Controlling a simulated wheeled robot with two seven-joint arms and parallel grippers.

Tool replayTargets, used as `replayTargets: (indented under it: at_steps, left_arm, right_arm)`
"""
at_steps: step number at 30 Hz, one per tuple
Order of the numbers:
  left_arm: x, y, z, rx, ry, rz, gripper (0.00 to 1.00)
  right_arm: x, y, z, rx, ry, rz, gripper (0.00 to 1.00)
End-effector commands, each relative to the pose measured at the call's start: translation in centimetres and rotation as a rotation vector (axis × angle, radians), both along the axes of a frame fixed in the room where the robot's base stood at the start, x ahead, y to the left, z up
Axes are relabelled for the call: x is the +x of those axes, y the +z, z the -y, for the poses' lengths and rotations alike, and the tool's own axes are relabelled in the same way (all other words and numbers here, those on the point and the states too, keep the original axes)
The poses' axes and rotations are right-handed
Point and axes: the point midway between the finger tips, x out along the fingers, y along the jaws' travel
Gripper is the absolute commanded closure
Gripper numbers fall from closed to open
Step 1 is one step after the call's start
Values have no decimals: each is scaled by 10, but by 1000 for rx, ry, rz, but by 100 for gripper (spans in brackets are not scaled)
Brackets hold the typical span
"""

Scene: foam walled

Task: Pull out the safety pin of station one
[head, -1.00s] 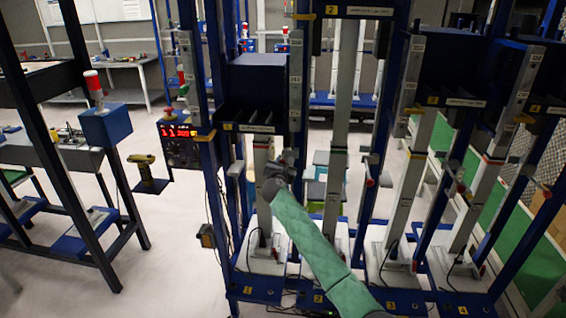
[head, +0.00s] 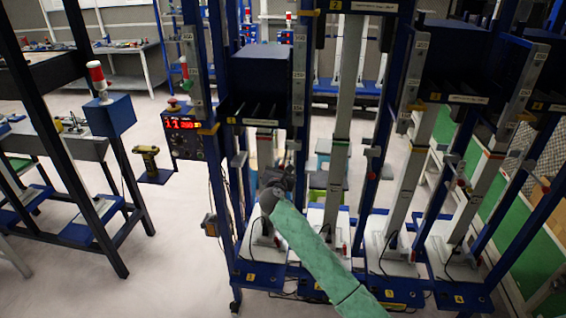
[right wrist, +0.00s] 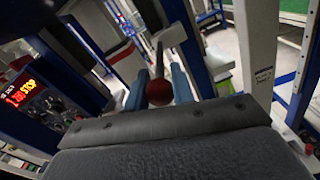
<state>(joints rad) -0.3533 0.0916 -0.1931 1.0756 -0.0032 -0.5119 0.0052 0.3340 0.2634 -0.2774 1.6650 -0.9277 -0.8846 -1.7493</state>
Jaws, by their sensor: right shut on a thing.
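Station one is the leftmost bay of the blue frame, with a pale column (head: 265,152) and a yellow label on its foot plate (head: 252,277). My right gripper (head: 275,180) is in front of this column in the head view, partly covered by its own wrist. In the right wrist view, the two blue-grey fingers (right wrist: 158,88) are shut on a red ball knob (right wrist: 158,93), the safety pin's handle. I cannot tell how deep the pin sits. My left gripper is not in view.
A control box with a red lit display (head: 182,124) hangs left of station one. More bays with columns (head: 400,195) stand to the right.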

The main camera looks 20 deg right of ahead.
Motion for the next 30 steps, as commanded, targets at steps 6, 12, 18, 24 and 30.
replayTargets:
  at_steps: [6, 12, 18, 24, 30]
  left_arm:
    - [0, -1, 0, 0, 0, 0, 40]
    - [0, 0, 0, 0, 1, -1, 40]
    - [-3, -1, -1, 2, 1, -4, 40]
    - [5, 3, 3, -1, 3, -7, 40]
    - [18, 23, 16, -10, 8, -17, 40]
  right_arm:
    - [-1, -5, -2, 1, 3, -6, 100]
    - [-1, -4, -2, 1, 2, -5, 54]
    - [-1, -4, -2, 0, 2, -4, 54]
    - [-12, -5, -8, 0, 3, -1, 54]
    - [-37, -6, -23, 0, 3, -3, 54]
